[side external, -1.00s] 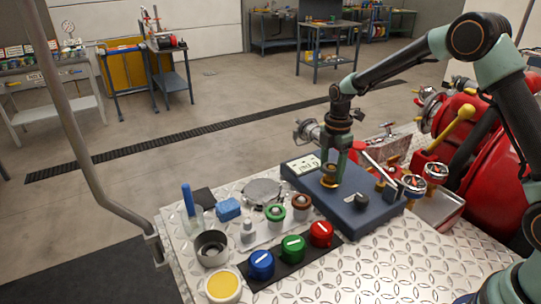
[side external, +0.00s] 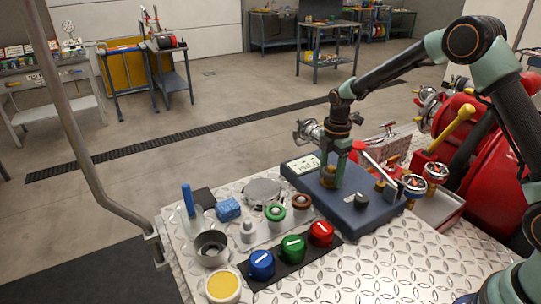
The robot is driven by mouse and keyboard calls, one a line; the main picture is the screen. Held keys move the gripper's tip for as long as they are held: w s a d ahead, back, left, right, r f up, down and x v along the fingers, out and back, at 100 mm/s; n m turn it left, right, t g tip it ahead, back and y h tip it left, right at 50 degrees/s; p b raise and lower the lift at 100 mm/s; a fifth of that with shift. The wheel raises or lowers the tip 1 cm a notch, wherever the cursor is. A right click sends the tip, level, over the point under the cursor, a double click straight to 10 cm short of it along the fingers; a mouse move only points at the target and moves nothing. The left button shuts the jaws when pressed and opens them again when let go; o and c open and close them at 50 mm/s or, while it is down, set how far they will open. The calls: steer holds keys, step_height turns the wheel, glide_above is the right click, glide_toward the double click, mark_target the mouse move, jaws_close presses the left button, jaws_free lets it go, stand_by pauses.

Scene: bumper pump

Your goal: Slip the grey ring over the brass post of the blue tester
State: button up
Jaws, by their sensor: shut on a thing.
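The blue tester (side external: 352,206) lies on the metal plate with its lit display (side external: 306,166) at the left. The brass post (side external: 328,177) rises from the tester's left part, and the jaws partly hide it. My gripper (side external: 333,181) points down, low over the tester at the post. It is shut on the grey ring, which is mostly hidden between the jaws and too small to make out. I cannot tell whether the ring is around the post or just above it.
A bare pale peg (side external: 248,232) stands beside pegs with a green ring (side external: 275,212) and a brown ring (side external: 301,202). Blue, green and red knobs (side external: 292,247) sit in front. A metal cup (side external: 211,248) is at the left. A red-tipped lever (side external: 373,158) is close right of my gripper.

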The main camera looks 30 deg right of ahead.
steer(key=shift+f, duration=0.45)
stand_by(0.5)
steer(key=o, duration=1.1)
steer(key=shift+s, duration=0.2)
steer(key=shift+c, duration=0.5)
steer(key=shift+o, duration=0.6)
steer(key=shift+w+r, duration=0.15)
steer(key=shift+r, duration=1.65)
steer(key=shift+w+r, duration=0.1)
steer(key=shift+r, duration=2.25)
